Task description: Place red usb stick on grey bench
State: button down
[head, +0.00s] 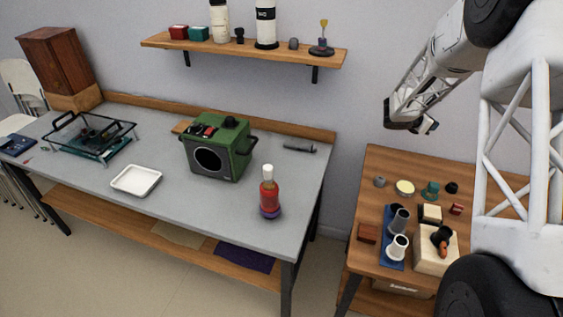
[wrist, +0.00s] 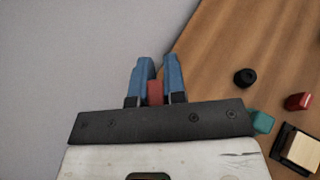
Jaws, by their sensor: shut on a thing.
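My gripper (head: 428,126) is up in the air in front of the wall, above the back of the wooden side table. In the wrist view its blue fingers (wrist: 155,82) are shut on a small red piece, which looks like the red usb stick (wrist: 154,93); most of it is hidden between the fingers. The stick cannot be made out in the head view. The grey bench (head: 210,202) stands to the left, apart from my gripper. Its front middle has bare grey top.
A green speaker box (head: 232,160), a red bottle (head: 269,195), a white tray (head: 136,180) and a black rack (head: 90,135) stand on the bench. A loaded shelf (head: 270,50) hangs above. The side table (head: 380,165) holds several small things, including another red piece (head: 456,208).

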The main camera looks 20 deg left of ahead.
jog(key=s+a+n+t+y, duration=0.2)
jog(key=s+a, duration=0.5)
jog(key=a, duration=1)
jog(key=s+a+n+t+y, duration=0.1)
jog(key=s+a+n+y, duration=0.15)
jog(key=s+a, duration=0.95)
jog(key=s+a+n+t+y, duration=0.2)
jog(key=a, duration=2.1)
jog(key=s+a+n+y, duration=0.2)
jog(key=s+a, duration=0.8)
jog(key=s, duration=0.3)
jog(key=s+a+n+y, duration=0.3)
jog(key=s+a, duration=0.6)
jog(key=s, duration=0.5)
jog(key=shift+m+t+h, duration=0.25)
jog(key=shift+t, duration=0.25)
jog(key=f, duration=1.3)
jog(key=shift+w+a+f, duration=0.1)
jog(key=shift+w+a, duration=0.05)
jog(key=shift+a, duration=0.1)
jog(key=shift+f, duration=0.3)
jog(key=shift+a, duration=0.1)
jog(key=w+a, duration=0.3)
jog(key=a, duration=0.1)
jog(key=w+a+f, duration=0.1)
jog(key=w+a, duration=0.2)
jog(key=a, duration=0.1)
jog(key=w+a, duration=0.3)
jog(key=a, duration=0.2)
jog(key=shift+f, duration=0.3)
